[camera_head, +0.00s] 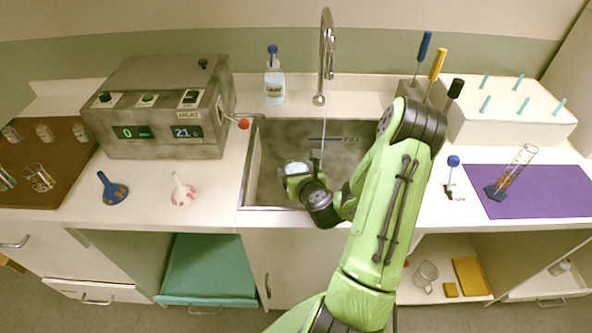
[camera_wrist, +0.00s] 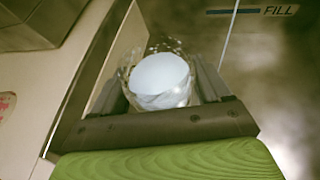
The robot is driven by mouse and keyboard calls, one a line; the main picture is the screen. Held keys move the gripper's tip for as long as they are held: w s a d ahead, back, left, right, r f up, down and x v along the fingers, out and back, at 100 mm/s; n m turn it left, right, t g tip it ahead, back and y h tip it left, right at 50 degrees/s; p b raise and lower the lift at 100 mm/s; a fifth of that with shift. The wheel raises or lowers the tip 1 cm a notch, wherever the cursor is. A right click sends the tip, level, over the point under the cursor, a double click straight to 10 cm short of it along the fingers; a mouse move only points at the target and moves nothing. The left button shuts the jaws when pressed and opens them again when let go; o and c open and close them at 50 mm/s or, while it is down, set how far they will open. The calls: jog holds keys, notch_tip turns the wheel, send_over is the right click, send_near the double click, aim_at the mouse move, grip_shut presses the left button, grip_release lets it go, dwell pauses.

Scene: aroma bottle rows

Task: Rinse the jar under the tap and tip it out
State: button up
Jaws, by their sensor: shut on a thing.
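My gripper (camera_head: 302,180) is over the left part of the sink (camera_head: 246,170), shut on a clear glass jar (camera_head: 296,167). In the wrist view the jar (camera_wrist: 135,68) sits between the two fingers, with a pale, whitish-blue round surface inside it; I cannot tell whether this is water or the jar's base. The tap (camera_head: 327,42) stands at the back of the sink. A thin water stream (camera_head: 322,125) falls from it, to the right of the jar. In the wrist view the stream (camera_wrist: 229,40) passes close to the right finger. A FILL mark (camera_head: 348,139) is on the sink's back wall.
A grey machine (camera_head: 150,105) with a red-knobbed lever (camera_head: 243,123) stands left of the sink. A blue-capped bottle (camera_head: 275,85) is behind it. A purple mat (camera_head: 520,205) with a tilted tube is at right.

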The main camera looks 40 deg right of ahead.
jog(key=shift+w+d+f+m+g+y+p, duration=0.15)
jog(key=shift+d+f+m+y+p, duration=0.25)
jog(key=shift+p, duration=1.05)
jog(key=shift+s+d+f+m+g+y+p, duration=0.15)
jog(key=shift+d+m+y+p, duration=0.45)
jog(key=shift+p, duration=0.85)
jog(key=shift+w+d+f+p, duration=0.15)
jog(key=shift+d+f+p, duration=0.2)
jog(key=shift+p, duration=0.2)
jog(key=shift+d+f+m+y+p, duration=0.15)
jog(key=shift+d+m+y+p, duration=0.15)
jog(key=shift+y, duration=0.2)
jog(key=shift+d, duration=0.15)
jog(key=shift+d+y+p, duration=0.1)
jog(key=shift+y+p, duration=0.2)
jog(key=shift+p, duration=0.25)
jog(key=shift+w+d+r+m+g+p, duration=0.1)
jog(key=shift+d+r+m+g+p, duration=0.2)
jog(key=shift+d+m+p, duration=0.1)
jog(key=shift+r+m+y, duration=0.15)
jog(key=shift+m+y, duration=0.15)
jog(key=shift+y, duration=0.4)
jog(key=shift+d+r+m+y+p, duration=0.15)
jog(key=shift+r+m+y+p, duration=0.5)
jog(key=shift+p, duration=1.55)
